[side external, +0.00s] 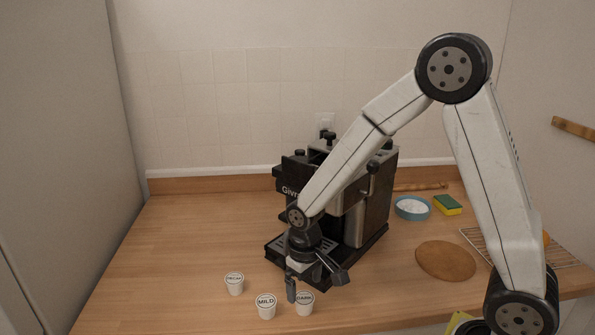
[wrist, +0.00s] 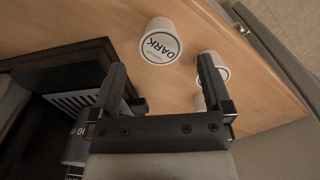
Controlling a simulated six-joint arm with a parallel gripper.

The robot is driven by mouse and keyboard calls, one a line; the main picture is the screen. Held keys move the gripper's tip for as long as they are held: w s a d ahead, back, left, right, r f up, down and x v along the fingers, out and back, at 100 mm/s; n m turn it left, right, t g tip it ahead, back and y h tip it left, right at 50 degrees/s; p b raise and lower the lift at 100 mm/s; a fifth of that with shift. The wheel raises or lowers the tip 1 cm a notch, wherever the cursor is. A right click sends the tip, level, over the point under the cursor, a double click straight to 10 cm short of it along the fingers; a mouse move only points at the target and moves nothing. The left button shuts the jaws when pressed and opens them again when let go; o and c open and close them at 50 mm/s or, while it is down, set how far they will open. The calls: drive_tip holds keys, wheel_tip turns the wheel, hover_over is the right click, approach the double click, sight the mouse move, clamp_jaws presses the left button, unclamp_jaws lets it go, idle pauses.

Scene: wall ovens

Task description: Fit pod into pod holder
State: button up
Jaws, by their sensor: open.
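Three white pods stand upright on the wooden counter: DECAF (side external: 234,285), MILD (side external: 266,308) and DARK (side external: 304,305). My gripper (side external: 316,290) is open and empty, low in front of the coffee machine (side external: 372,205) and near the DARK pod. In the wrist view, the DARK pod (wrist: 160,42) shows ahead, between the lines of my gripper's two fingers (wrist: 164,70) and apart from both. A second pod (wrist: 222,70) is partly hidden behind the right finger, its label unreadable.
The machine's drip tray (wrist: 78,100) lies close to my left finger in the wrist view. A blue bowl (side external: 412,208), a sponge (side external: 447,204), a brown round board (side external: 445,260) and a wire rack (side external: 480,240) are at right. The counter's left side is clear.

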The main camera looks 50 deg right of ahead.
sight(304, 297)
drive_tip(key=shift+f, duration=1.75)
clamp_jaws()
drive_tip(key=shift+r, duration=0.2)
wheel_tip(304, 297, up, 10)
drive_tip(key=shift+f, duration=0.15)
